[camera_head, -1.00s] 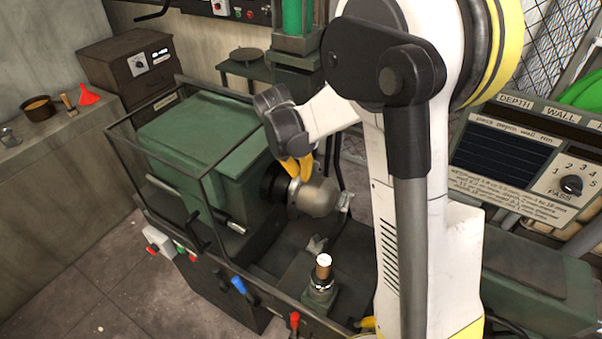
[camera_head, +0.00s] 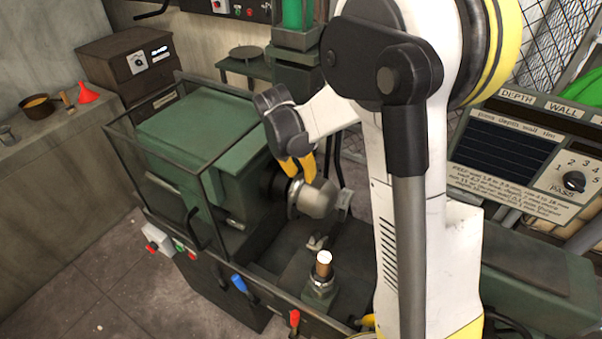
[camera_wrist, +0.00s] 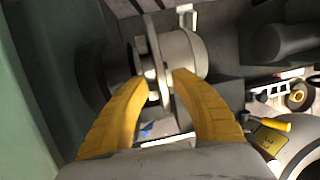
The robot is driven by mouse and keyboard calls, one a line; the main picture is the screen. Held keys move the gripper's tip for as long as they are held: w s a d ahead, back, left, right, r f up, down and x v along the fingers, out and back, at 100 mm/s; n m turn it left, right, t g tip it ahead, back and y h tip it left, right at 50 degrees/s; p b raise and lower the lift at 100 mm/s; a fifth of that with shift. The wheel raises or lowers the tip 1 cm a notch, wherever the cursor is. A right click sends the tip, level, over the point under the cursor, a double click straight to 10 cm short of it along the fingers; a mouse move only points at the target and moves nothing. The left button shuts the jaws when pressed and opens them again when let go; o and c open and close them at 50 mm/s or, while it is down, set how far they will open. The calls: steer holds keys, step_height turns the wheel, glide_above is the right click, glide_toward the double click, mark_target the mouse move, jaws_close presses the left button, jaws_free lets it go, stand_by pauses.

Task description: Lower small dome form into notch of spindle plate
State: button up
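The small dome form (camera_head: 318,198) is a grey metal dome with its rounded end toward the right, beside the spindle plate (camera_head: 293,196) at the lathe's headstock. In the wrist view the form (camera_wrist: 186,52) sits close against the upright plate (camera_wrist: 152,48); the notch is hidden. My gripper (camera_head: 300,174) reaches down from above at this spot. Its yellow fingers (camera_wrist: 161,77) are apart, one on each side of the plate and the form's base. Whether the tips press on the form cannot be told.
The green headstock (camera_head: 190,130) stands left inside a guard frame (camera_head: 150,172). A post with a pale top (camera_head: 324,262) rises in the front of the lathe bed. A dial panel (camera_head: 530,150) is at right. Red and blue handles line the front edge.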

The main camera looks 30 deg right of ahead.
steer(key=v, duration=1.2)
stand_by(0.3)
steer(key=s+a+f+m+t+y+b, duration=0.1)
steer(key=s+a+f+m+t+b, duration=0.1)
steer(key=s+m, duration=0.4)
steer(key=s+a+f+m+t+y+b, duration=0.1)
steer(key=s+a+f+m+t+b, duration=0.1)
steer(key=s+m, duration=0.4)
steer(key=s+a+f+m+t+y+b, duration=0.1)
steer(key=s+a+f+m+t+b, duration=0.1)
steer(key=s+m+b, duration=0.2)
steer(key=s+m, duration=0.3)
steer(key=m, duration=0.5)
steer(key=shift+a+f+m+t, duration=0.2)
steer(key=shift+f+m+t, duration=0.1)
steer(key=shift+f, duration=0.05)
